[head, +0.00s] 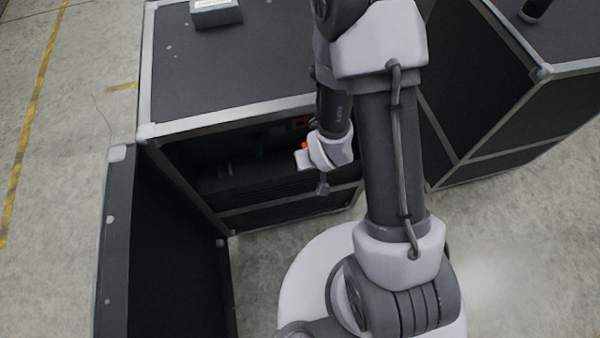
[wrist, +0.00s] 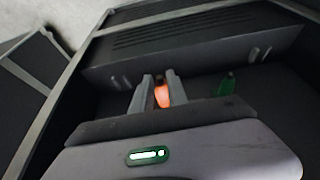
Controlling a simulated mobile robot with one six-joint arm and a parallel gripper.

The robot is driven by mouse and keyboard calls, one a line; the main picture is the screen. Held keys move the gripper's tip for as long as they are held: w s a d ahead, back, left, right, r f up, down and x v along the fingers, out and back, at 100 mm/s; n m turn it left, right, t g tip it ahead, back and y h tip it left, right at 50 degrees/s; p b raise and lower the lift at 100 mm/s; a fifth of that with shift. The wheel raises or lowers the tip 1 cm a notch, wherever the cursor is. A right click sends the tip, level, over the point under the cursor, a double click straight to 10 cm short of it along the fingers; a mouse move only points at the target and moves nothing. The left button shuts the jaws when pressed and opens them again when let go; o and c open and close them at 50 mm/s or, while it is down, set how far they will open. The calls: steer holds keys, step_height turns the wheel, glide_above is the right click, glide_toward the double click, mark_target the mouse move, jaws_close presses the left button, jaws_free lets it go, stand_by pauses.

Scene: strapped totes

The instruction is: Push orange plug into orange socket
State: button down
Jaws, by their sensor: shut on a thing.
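My gripper (head: 304,157) is at the open front of a black case. In the wrist view, its two grey fingers (wrist: 161,92) are shut on the orange plug (wrist: 162,95). A small orange bit of the plug (head: 304,146) also shows at the gripper in the head view. I cannot make out the socket in the wrist view. Whether the plug touches it cannot be told.
The black case (head: 235,70) has metal edges and an open door (head: 160,250) at the left. A green piece (wrist: 227,83) is beside the plug inside, and a dark vented unit (wrist: 190,40) is near it. Another case (head: 480,75) stands at the right. A grey box (head: 215,12) lies on top.

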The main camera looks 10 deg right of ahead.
steer(key=shift+r, duration=0.1)
steer(key=shift+w, duration=0.1)
steer(key=shift+w+p, duration=0.25)
steer(key=shift+p, duration=0.1)
steer(key=shift+w+p, duration=0.9)
steer(key=shift+w, duration=1.6)
steer(key=shift+b, duration=0.75)
steer(key=shift+w, duration=0.45)
